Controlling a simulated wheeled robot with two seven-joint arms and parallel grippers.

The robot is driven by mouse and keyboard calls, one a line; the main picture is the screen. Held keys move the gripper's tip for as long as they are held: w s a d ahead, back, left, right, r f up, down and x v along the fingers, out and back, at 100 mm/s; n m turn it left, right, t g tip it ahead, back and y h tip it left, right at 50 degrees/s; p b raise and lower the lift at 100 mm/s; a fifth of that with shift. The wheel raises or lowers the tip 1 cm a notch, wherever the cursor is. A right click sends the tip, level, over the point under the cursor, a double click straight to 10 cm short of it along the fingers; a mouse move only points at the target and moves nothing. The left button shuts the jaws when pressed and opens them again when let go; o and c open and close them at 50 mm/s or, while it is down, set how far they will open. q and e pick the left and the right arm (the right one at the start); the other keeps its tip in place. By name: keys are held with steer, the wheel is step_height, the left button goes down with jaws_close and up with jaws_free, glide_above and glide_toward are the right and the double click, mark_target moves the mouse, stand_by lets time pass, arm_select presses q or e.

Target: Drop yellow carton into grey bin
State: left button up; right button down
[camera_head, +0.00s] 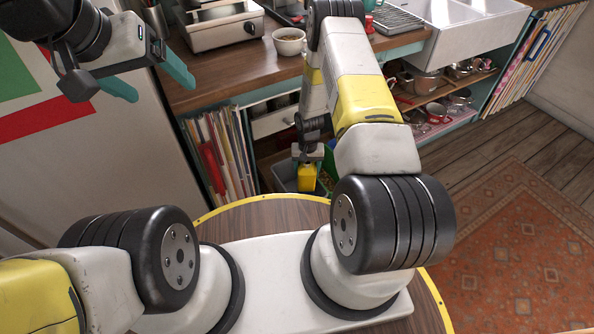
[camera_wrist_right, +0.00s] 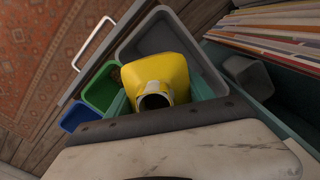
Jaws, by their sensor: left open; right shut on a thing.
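My right gripper (camera_head: 307,160) is shut on the yellow carton (camera_head: 307,179), which hangs below it in the head view. The right wrist view shows the carton (camera_wrist_right: 165,62) with its round dark opening towards the camera, between the teal fingers (camera_wrist_right: 160,98). The grey bin (camera_head: 283,174) is low under the counter. In the right wrist view the carton overlaps the grey bin's opening (camera_wrist_right: 203,45); its exact height there is hard to tell. My left gripper (camera_head: 150,80) is open and empty at the upper left.
A green bin (camera_wrist_right: 100,91) and a blue bin (camera_wrist_right: 78,117) stand beside the grey one. A pale handle (camera_wrist_right: 93,43) runs in front of them. Upright books or boards (camera_head: 217,150) stand left of the bins. The counter (camera_head: 235,75) is above, with a bowl (camera_head: 289,41).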

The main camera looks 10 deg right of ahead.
steer(key=shift+d+f, duration=0.1)
steer(key=shift+f, duration=1.05)
steer(key=shift+c, duration=1.5)
jaws_free()
steer(key=shift+r, duration=3.9)
